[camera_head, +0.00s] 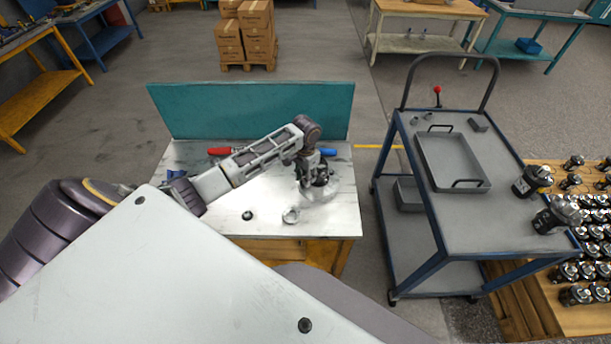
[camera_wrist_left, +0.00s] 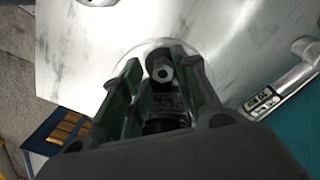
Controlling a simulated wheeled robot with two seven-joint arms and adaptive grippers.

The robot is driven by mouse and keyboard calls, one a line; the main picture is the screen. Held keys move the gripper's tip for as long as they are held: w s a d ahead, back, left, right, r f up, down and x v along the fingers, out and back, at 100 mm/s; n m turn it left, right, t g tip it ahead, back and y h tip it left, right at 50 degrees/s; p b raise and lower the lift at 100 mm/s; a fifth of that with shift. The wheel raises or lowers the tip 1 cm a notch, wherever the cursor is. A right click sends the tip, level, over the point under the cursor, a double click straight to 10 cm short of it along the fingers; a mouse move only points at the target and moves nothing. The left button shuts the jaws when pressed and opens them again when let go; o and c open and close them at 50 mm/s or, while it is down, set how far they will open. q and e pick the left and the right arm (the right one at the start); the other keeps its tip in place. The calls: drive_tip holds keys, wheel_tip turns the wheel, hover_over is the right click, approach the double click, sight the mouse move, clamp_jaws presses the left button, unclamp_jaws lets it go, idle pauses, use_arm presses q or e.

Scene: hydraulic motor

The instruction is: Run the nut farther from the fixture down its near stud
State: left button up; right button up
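My left gripper (camera_head: 312,185) reaches down over a dark, partly hidden assembly (camera_head: 325,178) on the right side of the white bench top. In the left wrist view, the two fingers (camera_wrist_left: 157,72) stand apart on either side of a dark piece with a light hexagonal end (camera_wrist_left: 163,73), which looks like a nut or stud end. A narrow gap shows on its left, so the fingers do not look closed on it. The fixture and the studs cannot be told apart behind the gripper. A small dark round part (camera_head: 248,215) and a pale ring-like part (camera_head: 291,215) lie on the bench.
A teal panel (camera_head: 250,110) stands behind the white bench top (camera_head: 215,222). A red-handled tool (camera_head: 219,151) and a blue-handled one (camera_head: 328,152) lie near it. A blue cart (camera_head: 440,215) with a grey tray (camera_head: 453,163) stands at the right. The bench's front left is mostly clear.

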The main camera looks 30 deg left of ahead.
use_arm(q)
drive_tip(key=shift+n, duration=0.3)
drive_tip(key=shift+s+n, duration=0.1)
drive_tip(key=shift+n, duration=0.6)
